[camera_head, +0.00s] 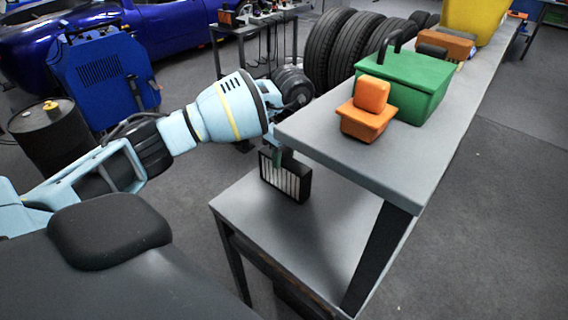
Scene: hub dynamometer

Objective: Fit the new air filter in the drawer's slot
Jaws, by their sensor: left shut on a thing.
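My left arm reaches in from the left. My left gripper (277,154) is partly hidden by its own wrist and the edge of the upper bench top. It is shut on the top of the air filter (286,180), a dark-framed panel with pale upright pleats. The filter is upright over the lower grey shelf (335,225); I cannot tell whether it touches it. The drawer and its slot cannot be made out. My right gripper is not in view.
The upper grey bench top (345,172) overhangs beside the gripper. On it stand an orange block-shaped item (369,112), a green toolbox (410,80) and a yellow bin (478,18). Tyres (345,48), a blue machine (103,75) and a dark drum (52,135) stand behind. Floor at right is clear.

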